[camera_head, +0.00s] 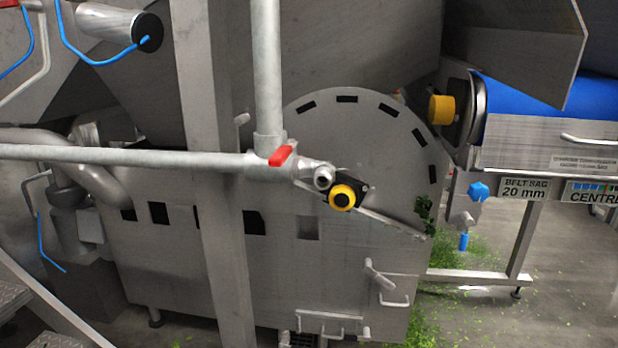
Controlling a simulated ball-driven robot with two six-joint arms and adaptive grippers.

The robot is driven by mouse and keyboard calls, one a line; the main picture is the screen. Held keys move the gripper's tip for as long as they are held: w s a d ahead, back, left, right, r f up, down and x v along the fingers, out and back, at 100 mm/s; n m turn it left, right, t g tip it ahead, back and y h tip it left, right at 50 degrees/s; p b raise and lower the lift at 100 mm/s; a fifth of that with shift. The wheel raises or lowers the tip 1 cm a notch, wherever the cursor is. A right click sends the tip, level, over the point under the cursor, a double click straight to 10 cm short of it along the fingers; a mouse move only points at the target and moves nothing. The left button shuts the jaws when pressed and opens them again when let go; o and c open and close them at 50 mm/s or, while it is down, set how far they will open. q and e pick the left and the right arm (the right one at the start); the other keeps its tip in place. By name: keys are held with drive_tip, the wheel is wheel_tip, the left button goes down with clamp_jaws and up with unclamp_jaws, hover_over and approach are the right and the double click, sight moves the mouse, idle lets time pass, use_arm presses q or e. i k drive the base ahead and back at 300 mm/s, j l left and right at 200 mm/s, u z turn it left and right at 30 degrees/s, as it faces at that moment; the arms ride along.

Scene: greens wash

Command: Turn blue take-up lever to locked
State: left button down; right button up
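Below the left end of the blue conveyor belt (545,92) sits a metal fitting with two blue parts. One is a lobed blue knob (478,191). The other is a short blue grip (463,241) that hangs down below a metal body (468,218); it looks like the take-up lever and points downward. Any lock marking on it is too small to see. Neither of my grippers is in view.
A sign (525,188) reads "BELT SAG 20 mm" and another (594,192) reads "CENTRE". Left of the fitting stands a steel wash machine (270,285) with a yellow-ringed button (342,197) and pipe with red valve handle (281,156). Green scraps litter the floor (470,320).

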sight(469, 221)
drive_tip(key=z, duration=1.25)
drive_tip(key=u, duration=0.85)
drive_tip(key=l+u, duration=0.8)
drive_tip(key=u, duration=0.15)
drive_tip(key=l+u, duration=0.5)
drive_tip(key=k+l+u, duration=0.1)
drive_tip(key=l+u, duration=0.15)
drive_tip(key=u, duration=0.2)
